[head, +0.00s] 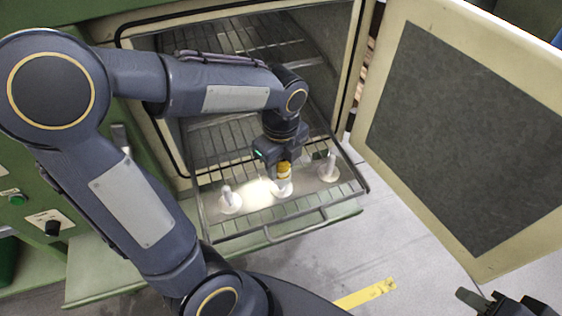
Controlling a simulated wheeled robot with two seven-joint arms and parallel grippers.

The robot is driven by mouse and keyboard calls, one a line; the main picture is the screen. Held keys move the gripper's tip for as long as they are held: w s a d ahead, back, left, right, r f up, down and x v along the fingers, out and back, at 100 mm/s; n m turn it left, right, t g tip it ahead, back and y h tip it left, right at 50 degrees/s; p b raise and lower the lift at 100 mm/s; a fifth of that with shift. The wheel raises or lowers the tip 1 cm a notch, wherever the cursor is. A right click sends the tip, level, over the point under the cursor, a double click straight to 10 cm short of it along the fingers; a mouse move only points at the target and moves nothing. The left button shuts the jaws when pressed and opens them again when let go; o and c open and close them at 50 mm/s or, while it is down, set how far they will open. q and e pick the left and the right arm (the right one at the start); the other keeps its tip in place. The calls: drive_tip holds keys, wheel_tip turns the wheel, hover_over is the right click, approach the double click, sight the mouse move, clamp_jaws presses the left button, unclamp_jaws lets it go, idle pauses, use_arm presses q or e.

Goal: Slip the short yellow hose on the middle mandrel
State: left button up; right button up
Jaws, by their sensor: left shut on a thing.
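Three white mandrels stand on the pulled-out wire rack: the left mandrel (230,201), the middle mandrel (283,188) and the right mandrel (328,168). My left gripper (284,164) points down over the middle mandrel, shut on the short yellow hose (285,169). Only a small part of the hose shows below the fingers. It is lined up with the middle mandrel's top; I cannot tell whether it is around the mandrel or just above it. The left and right mandrels look bare. My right gripper (500,303) shows only partly at the bottom right corner, away from the rack.
The rack (292,226) sticks out of the open oven, with a handle bar at its front. The oven door (385,120) stands wide open on the right. The oven walls and upper racks (245,38) are close behind my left arm. Floor to the right is clear.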

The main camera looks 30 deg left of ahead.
use_arm(q)
drive_tip(key=shift+f, duration=0.4)
drive_tip(key=shift+b, duration=0.3)
drive_tip(key=shift+f+b, duration=0.75)
drive_tip(key=shift+f, duration=0.35)
drive_tip(key=o, duration=1.2)
wheel_tip(320, 180, up, 8)
drive_tip(key=shift+f+p, duration=0.1)
drive_tip(key=shift+p, duration=0.35)
